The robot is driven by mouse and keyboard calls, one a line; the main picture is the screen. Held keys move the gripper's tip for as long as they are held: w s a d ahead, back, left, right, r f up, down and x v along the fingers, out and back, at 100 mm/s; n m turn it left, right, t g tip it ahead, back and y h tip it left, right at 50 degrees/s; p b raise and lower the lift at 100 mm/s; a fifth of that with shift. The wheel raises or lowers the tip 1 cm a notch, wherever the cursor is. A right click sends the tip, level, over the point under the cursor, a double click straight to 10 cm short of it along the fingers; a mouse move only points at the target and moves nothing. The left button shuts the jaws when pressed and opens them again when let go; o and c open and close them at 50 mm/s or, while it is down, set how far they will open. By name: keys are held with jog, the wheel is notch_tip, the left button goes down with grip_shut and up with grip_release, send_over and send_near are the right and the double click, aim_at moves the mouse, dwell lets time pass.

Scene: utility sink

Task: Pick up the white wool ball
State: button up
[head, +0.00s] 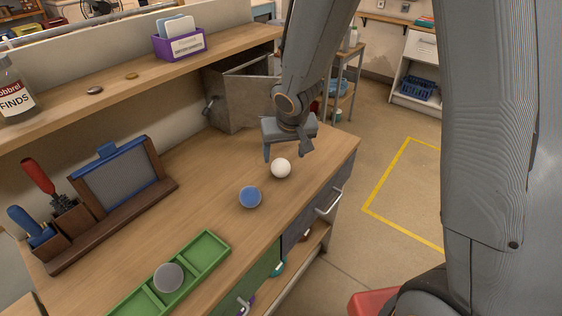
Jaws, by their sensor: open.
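The white wool ball (281,168) rests on the wooden worktop near its right end. My gripper (285,153) is open just above and behind the ball, with its fingers pointing down and apart to either side. I cannot tell from this view whether a finger touches the ball. Nothing shows between the fingers except the space over the ball.
A blue ball (250,197) lies close by, to the lower left. A green divided tray (205,247) holds a grey ball (169,277). A metal box (236,99) stands behind my gripper. A wooden tool stand (105,213) is at left. A shelf (130,77) runs above the worktop's back.

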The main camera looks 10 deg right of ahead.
aim_at(281, 163)
jog(key=shift+b+x, duration=2.35)
jog(key=shift+x, duration=1.6)
jog(key=shift+w+a+r, duration=0.1)
jog(key=shift+a, duration=0.05)
jog(key=c, duration=1.2)
